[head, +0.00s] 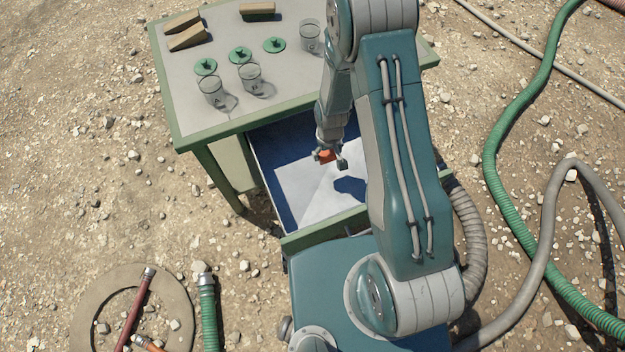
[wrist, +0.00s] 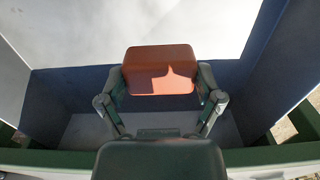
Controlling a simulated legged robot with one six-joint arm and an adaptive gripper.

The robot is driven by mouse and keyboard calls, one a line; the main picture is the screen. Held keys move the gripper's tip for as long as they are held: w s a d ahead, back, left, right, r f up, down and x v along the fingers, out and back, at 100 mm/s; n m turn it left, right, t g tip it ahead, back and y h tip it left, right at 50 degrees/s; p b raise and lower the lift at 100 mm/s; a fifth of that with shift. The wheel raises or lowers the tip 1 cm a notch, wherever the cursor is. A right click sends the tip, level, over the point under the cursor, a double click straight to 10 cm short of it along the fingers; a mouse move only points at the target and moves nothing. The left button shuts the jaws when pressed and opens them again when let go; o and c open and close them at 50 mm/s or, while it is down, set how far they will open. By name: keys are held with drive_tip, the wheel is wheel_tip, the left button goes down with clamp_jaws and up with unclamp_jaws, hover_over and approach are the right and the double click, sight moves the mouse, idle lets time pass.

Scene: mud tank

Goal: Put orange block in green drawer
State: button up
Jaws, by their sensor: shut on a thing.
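The orange block (wrist: 160,72) is held between the two fingers of my gripper (wrist: 160,90) in the wrist view. In the head view the orange block (head: 326,156) shows small at the end of my gripper (head: 330,160). The green drawer (head: 310,238) is pulled out from under the table. Its inside is pale with blue walls. My gripper is shut on the block, over the open drawer. I cannot tell exactly how high the block is above the drawer floor. My arm hides the right part of the drawer.
The green-edged table (head: 170,100) carries several clear glasses (head: 250,78), green lids (head: 240,54) and tan wedge blocks (head: 188,36). A green hose (head: 500,170) and a grey hose (head: 545,240) lie on the stony ground at right. A round ring (head: 95,290) lies at lower left.

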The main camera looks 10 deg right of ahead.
hover_over(309, 190)
drive_tip(key=f, duration=0.6)
drive_tip(key=shift+w+d+f, duration=0.15)
drive_tip(key=shift+w, duration=0.1)
drive_tip(key=f, duration=0.3)
drive_tip(key=shift+s, duration=0.3)
drive_tip(key=shift+a+f, duration=0.2)
drive_tip(key=shift+f, duration=0.3)
drive_tip(key=o, duration=0.9)
wheel_tip(309, 190, up, 12)
